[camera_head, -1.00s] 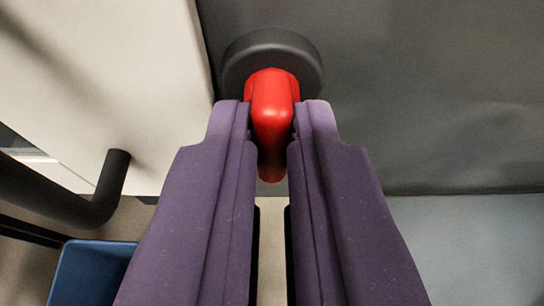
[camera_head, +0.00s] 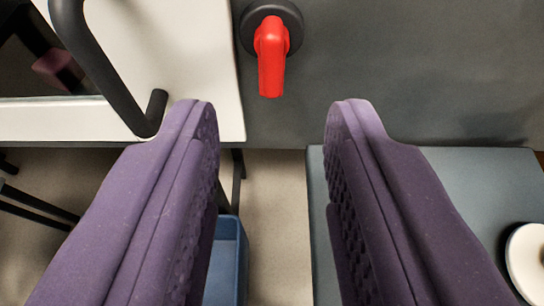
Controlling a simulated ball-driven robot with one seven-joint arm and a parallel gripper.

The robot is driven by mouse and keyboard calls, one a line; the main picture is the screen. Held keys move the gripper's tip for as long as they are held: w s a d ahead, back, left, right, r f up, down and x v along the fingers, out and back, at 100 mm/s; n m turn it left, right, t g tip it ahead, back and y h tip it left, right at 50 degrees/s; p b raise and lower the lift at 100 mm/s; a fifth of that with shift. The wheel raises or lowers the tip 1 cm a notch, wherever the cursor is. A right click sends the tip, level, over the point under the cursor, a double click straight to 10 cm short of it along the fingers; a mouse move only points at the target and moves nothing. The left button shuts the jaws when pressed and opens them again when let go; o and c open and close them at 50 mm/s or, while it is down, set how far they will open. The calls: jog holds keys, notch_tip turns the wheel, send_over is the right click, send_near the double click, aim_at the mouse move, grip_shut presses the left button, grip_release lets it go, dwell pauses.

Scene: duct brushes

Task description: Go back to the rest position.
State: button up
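My gripper (camera_head: 270,104) is open, its two purple fingers spread wide with nothing between them. A red handle (camera_head: 271,60) on a round dark base (camera_head: 292,18) sits on the grey upright surface at the top centre. The handle hangs downward, apart from both fingers, just beyond the gap between the fingertips.
A white panel (camera_head: 190,60) with a black bar handle (camera_head: 95,65) is at the upper left. A blue bin (camera_head: 229,255) shows low at centre left, partly hidden by the left finger. A blue-grey surface (camera_head: 460,180) at the right bears a white round thing (camera_head: 527,262).

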jog(key=shift+s+r, duration=0.2)
jog(key=shift+s, duration=0.4)
